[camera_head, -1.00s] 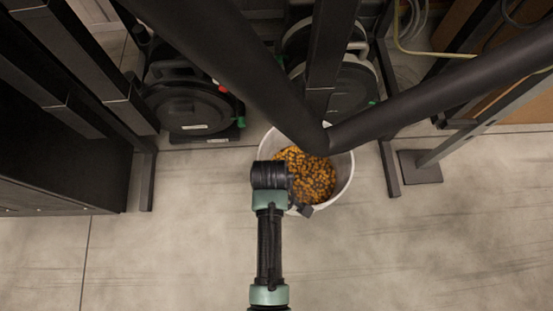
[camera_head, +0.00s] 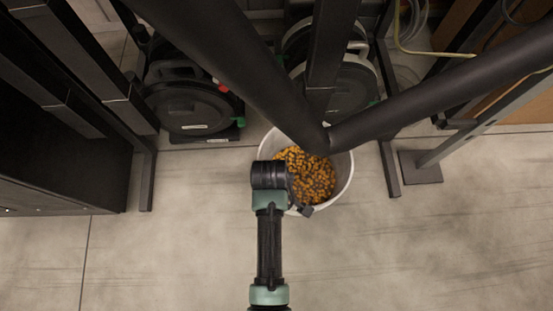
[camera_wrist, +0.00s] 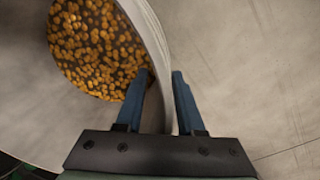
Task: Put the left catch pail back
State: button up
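The catch pail (camera_head: 345,178) is white and round and stands on the floor below the frame, holding orange and dark grains. My gripper (camera_head: 306,208) is at its near left rim, largely hidden behind my wrist in the head view. In the wrist view, my gripper's two blue fingers (camera_wrist: 162,80) straddle the pail's wall (camera_wrist: 152,38). The left finger is inside the pail and the right finger is outside. A gap shows between the fingers, wider than the thin wall near their bases. Whether the tips touch the wall is hard to tell.
Dark frame bars (camera_head: 325,60) cross above the pail and hide its far side. Black round units (camera_head: 193,105) stand behind it. A dark cabinet (camera_head: 60,165) is at the left, and a frame foot (camera_head: 420,167) at the right. The floor in front is clear.

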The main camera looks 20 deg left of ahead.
notch_tip(320, 180, up, 12)
jog(key=p, duration=0.8)
jog(key=shift+s+a, duration=0.2)
jog(key=shift+s, duration=0.2)
